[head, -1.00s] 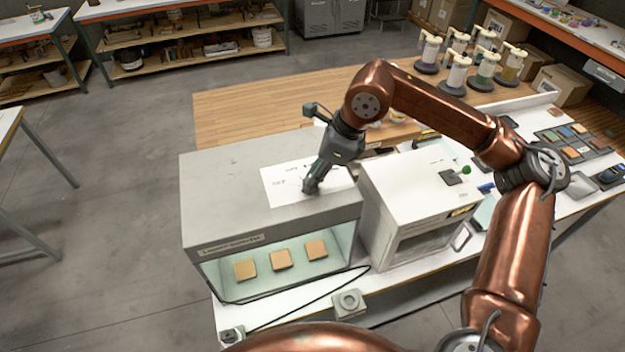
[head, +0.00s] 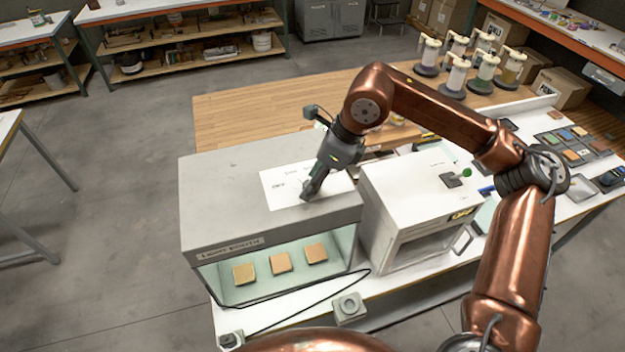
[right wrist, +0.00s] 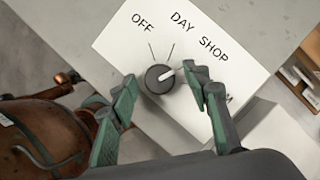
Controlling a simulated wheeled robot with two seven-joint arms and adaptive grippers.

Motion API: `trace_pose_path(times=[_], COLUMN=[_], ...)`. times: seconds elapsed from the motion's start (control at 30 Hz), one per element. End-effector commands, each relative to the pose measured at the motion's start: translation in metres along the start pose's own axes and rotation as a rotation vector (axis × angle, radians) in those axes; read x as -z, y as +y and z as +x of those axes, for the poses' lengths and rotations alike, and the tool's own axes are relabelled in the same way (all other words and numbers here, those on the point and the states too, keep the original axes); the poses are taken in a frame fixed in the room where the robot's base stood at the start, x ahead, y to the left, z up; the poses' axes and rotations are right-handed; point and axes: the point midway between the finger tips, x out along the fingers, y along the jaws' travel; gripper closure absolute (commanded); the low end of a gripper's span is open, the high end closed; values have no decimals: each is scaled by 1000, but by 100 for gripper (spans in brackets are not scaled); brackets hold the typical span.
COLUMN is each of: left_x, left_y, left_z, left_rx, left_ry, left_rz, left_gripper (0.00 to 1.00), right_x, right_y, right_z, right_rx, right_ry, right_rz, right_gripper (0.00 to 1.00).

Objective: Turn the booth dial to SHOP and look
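The booth (head: 225,200) is a grey box with a lit, pale green interior holding three tan tiles (head: 281,262). On its top lies a white dial card (head: 285,195). The right wrist view shows the dark round dial (right wrist: 158,80) on the card (right wrist: 120,42), which reads OFF, DAY, SHOP and a mostly hidden label. The dial's white pointer aims right and slightly up, roughly toward SHOP. My right gripper (right wrist: 159,75) is open, fingers on either side of the dial with visible gaps. In the head view, my right gripper (head: 308,190) hides the dial. My left gripper is not in view.
A white box with a front opening (head: 410,200) stands close right of the booth. A black cable (head: 300,308) runs along the bench front past a small grey block (head: 349,306). Several pump bottles (head: 456,75) stand at the back. Bare wooden bench top (head: 235,115) lies behind the booth.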

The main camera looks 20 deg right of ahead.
Motion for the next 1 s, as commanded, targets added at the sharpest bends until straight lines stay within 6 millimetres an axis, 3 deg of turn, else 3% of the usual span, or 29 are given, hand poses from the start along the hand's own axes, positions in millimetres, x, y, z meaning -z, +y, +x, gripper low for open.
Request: trace_pose_path(times=[0.37, 0.8, 1.0], left_x=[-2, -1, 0], left_y=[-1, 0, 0], left_z=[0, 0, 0], left_rx=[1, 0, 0], left_ry=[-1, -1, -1], left_rz=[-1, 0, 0], left_gripper=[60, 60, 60], right_x=[0, -1, 0], right_y=[0, 0, 0], right_z=[-11, -96, -116], right_rx=[0, 1, 0], right_ry=[-1, -3, 0], right_rz=[0, 0, 0], right_gripper=[56, 56, 56])
